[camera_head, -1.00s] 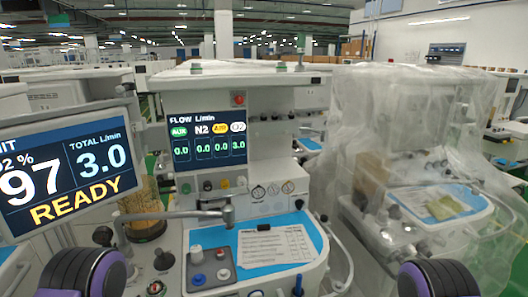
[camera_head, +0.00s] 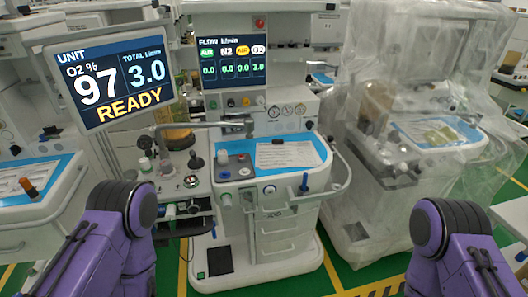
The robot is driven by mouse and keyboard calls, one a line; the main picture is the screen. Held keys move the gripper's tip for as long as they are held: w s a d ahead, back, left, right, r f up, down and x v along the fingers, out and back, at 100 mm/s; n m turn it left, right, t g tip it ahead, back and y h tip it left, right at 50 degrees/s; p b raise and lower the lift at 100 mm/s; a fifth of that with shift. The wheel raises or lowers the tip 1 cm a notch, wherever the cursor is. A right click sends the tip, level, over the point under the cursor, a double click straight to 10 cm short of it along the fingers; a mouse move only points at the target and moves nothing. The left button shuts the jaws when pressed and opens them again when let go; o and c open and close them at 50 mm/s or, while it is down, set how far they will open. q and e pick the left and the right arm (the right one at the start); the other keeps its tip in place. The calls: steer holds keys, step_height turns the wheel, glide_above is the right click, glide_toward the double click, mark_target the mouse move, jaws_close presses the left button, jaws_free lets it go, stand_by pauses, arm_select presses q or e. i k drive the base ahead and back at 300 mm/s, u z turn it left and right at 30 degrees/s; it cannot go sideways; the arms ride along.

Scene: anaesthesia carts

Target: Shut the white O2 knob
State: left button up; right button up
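The white O2 knob (camera_head: 260,100) is small, at the right end of a row of knobs on the cart's front panel. A black, a green and a yellow knob (camera_head: 245,101) sit to its left. The flow display (camera_head: 232,61) above reads 3.0 under O2 and 0.0 in the other columns. Neither of my grippers is in view. Only my purple arm links show, at the lower left and lower right, well apart from the knob.
A monitor (camera_head: 110,78) reading O2 97%, total 3.0 and READY stands left of the panel. A metal arm (camera_head: 205,126) crosses below the knobs. A blue-lined worktop (camera_head: 225,168) holds a paper sheet (camera_head: 285,154). A plastic-covered cart (camera_head: 420,110) stands at right. Green floor shows in front.

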mark_target(260, 100)
steer(key=z, duration=1.4)
steer(key=i, duration=0.9)
steer(key=u, duration=2)
steer(key=k, duration=0.5)
steer(key=u, duration=1.75)
steer(key=i, duration=1.05)
steer(key=z, duration=0.1)
